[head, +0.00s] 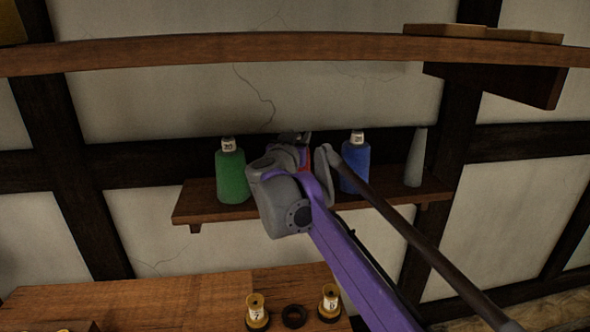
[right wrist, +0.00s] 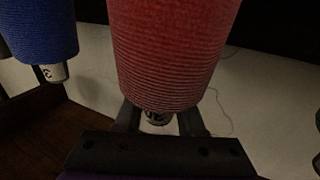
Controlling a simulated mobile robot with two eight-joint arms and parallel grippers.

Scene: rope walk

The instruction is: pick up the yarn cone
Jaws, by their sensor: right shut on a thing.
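The red yarn cone (right wrist: 173,50) fills the upper middle of the right wrist view, its narrow labelled end between the fingers. My right gripper (right wrist: 159,122) is shut on that end. In the head view my right gripper (head: 303,139) is at the wall shelf, between the green and blue cones. Only a sliver of the red cone (head: 304,158) shows there; my wrist hides the rest. I cannot tell whether its base touches the shelf. My left gripper is not in view.
A green cone (head: 231,176), a blue cone (head: 356,166) and a bare grey cone (head: 415,160) stand on the narrow wall shelf (head: 190,207). A higher shelf (head: 220,50) runs above. Below, a wooden table (head: 150,300) holds small labelled spools (head: 329,302) and a dark ring (head: 294,316).

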